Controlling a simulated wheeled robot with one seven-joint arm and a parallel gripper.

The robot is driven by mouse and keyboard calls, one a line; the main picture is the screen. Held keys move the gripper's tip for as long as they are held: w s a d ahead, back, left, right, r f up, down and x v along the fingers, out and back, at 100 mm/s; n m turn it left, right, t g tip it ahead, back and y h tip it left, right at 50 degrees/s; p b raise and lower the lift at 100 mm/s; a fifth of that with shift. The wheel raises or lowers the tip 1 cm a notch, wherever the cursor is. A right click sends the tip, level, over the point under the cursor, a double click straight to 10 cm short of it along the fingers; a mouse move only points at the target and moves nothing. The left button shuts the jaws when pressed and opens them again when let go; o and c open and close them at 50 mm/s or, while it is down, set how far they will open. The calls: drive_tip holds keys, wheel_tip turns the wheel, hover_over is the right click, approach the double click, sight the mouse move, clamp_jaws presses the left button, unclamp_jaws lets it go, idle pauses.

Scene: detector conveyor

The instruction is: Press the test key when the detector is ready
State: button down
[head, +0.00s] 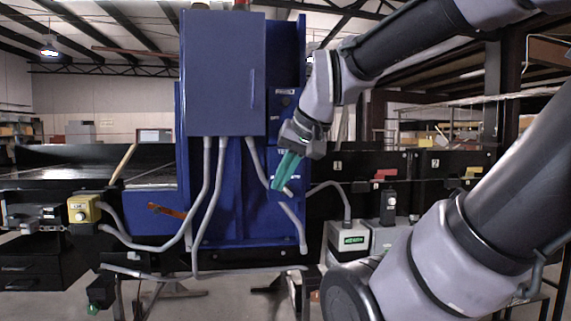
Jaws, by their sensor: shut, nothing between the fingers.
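One label, partly covered by my gripper, seems to begin with "TE" (279,151). The test key itself is hidden or too small to make out. My gripper (279,187) has teal fingers, shut and empty, pointing down and left in front of this panel. I cannot tell whether the fingertips touch it. A red lamp (240,4) shows at the top edge; its state is unclear.
The dark conveyor (80,173) runs off to the left. A yellow button box (84,208) stands at left. Grey cables hang before the detector. A grey box with a green display (350,238) is at lower right. Black units marked 1 (338,164) and 2 (435,163) stand behind.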

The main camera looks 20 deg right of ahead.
idle(0.9)
drive_tip(key=w+f+m+y, duration=0.2)
drive_tip(key=w+m+y, duration=0.4)
drive_tip(key=w+m, duration=0.95)
drive_tip(key=w+d+m+t, duration=0.3)
drive_tip(key=w+d+m, duration=0.2)
drive_tip(key=d+m, duration=0.3)
drive_tip(key=w+d+r+m+t, duration=0.1)
drive_tip(key=w+d+m+t, duration=0.3)
drive_tip(key=d+m, duration=0.4)
drive_tip(key=shift+w+d+r+m, duration=0.15)
drive_tip(key=shift+w+m, duration=0.65)
drive_tip(key=shift+m, duration=0.15)
drive_tip(key=w+d, duration=0.2)
drive_tip(key=w, duration=0.6)
drive_tip(key=shift+w+d, duration=0.15)
drive_tip(key=shift+w, duration=0.05)
